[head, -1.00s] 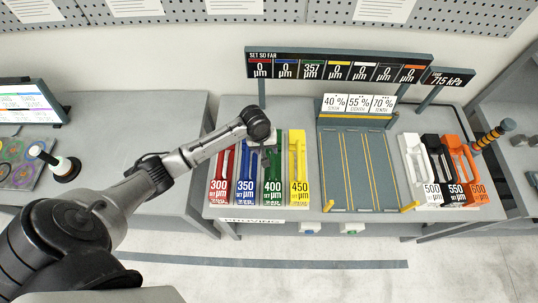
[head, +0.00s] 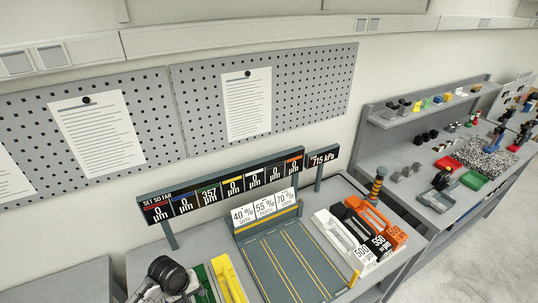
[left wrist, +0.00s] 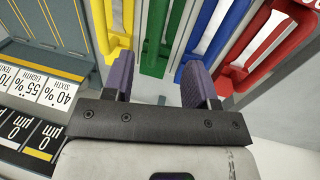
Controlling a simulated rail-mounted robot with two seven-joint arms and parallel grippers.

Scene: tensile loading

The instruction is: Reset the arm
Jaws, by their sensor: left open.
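My left gripper (left wrist: 160,85) is open and empty in the left wrist view, its two purple-padded fingers apart. Beyond the fingers are the handled blocks: yellow (left wrist: 112,30), green (left wrist: 165,35), blue (left wrist: 205,40) and red (left wrist: 280,45). No block is visibly between the pads. In the head view, part of my left arm (head: 165,275) shows at the bottom edge, beside the green block (head: 206,285) and yellow block (head: 228,280); its fingertips are hidden there. My right gripper is not in view.
The sign board (head: 225,187) stands behind the lane tray (head: 285,265). White (head: 340,238), black (head: 365,228) and orange (head: 378,220) blocks stand right of it. A side bench (head: 440,205) with shelf and small parts is at the right. Pegboards (head: 265,95) line the wall.

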